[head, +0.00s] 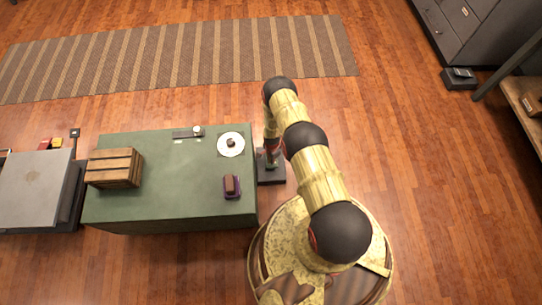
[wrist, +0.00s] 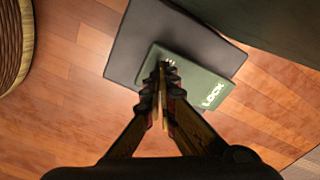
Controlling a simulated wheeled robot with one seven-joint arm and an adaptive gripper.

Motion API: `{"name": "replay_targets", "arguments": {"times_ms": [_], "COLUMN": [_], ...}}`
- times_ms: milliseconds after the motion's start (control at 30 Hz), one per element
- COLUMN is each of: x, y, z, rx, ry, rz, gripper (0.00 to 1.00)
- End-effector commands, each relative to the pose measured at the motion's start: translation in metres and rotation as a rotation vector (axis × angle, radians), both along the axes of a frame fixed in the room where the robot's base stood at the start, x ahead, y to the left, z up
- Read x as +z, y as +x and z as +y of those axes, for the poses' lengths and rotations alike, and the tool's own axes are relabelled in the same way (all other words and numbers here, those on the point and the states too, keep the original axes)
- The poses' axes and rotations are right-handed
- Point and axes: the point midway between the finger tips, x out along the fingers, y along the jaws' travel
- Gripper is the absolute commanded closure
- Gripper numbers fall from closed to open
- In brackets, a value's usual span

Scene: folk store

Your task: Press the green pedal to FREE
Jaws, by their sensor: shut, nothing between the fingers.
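The green pedal (wrist: 205,80) lies on a dark base plate (wrist: 140,38) on the floor in the wrist view. White letters reading LOCK show at its right end. A second white marking near the other end is mostly hidden by my fingertips. My gripper (wrist: 163,72) is shut and empty, with its tips over that other end. I cannot tell whether the tips touch the pedal. In the head view my gripper (head: 270,158) points down over the dark base (head: 271,179), beside the right side of the green table, and my arm hides part of the pedal.
The green table (head: 170,200) stands just left of the pedal, bearing a wooden crate (head: 114,167), a white disc (head: 231,151) and a brown block in a purple holder (head: 232,186). A striped rug (head: 180,58) lies behind.

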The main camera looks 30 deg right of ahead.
Motion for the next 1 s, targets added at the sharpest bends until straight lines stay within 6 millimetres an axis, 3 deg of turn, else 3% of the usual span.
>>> {"name": "replay_targets", "arguments": {"times_ms": [1000], "x": [-0.029], "y": [0.0], "z": [0.0], "rx": [0.0], "ry": [0.0], "rz": [-0.001], "gripper": [1.0]}}
